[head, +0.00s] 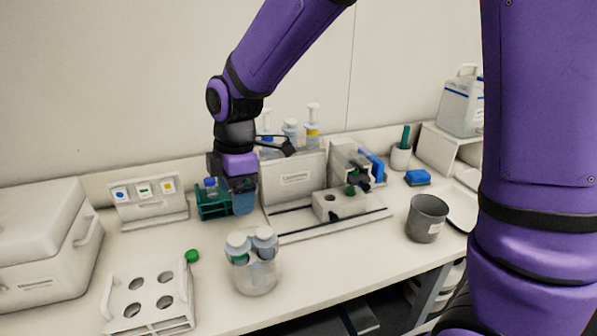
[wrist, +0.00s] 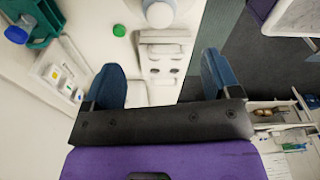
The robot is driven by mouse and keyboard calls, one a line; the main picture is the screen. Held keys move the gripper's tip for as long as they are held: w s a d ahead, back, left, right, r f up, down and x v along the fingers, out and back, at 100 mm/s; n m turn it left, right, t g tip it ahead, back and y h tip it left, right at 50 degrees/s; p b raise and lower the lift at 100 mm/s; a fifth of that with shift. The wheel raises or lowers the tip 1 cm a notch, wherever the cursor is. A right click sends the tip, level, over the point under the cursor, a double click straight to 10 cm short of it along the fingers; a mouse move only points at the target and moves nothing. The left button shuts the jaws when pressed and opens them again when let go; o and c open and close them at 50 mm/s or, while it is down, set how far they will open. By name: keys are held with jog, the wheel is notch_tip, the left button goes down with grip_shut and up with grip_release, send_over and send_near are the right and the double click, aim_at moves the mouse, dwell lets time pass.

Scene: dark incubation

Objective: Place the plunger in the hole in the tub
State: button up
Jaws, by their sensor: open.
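My gripper (head: 242,204) hangs pointing down over the bench, just right of the teal rack. In the wrist view its two blue fingers (wrist: 162,80) stand wide apart with nothing between them. A clear round tub (head: 256,277) at the front holds white-topped pieces (head: 264,238). I cannot tell which piece is the task's plunger, and no hole in a tub shows clearly.
A teal rack (head: 214,206) with a blue-capped tube stands close beside my gripper. A white holed rack (head: 150,300), a green cap (head: 192,256) and a three-button panel (head: 147,199) are left. A white holed block (head: 340,204) and a grey cup (head: 427,219) are right.

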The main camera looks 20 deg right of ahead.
jog(key=s+d+r+m+t, duration=0.3)
jog(key=s+d+r+m, duration=0.3)
jog(key=d+r+m, duration=0.45)
jog(key=s+d+r+m+t, duration=0.1)
jog(key=s+d+r+m, duration=0.1)
jog(key=s+d+m, duration=0.2)
jog(key=s+d+r+m+t+h, duration=0.1)
jog(key=s+d+r+m, duration=0.1)
jog(key=s+d+m, duration=0.3)
jog(key=shift+s+d+r, duration=0.3)
jog(key=shift+s+d, duration=1.55)
jog(key=shift+d, duration=0.05)
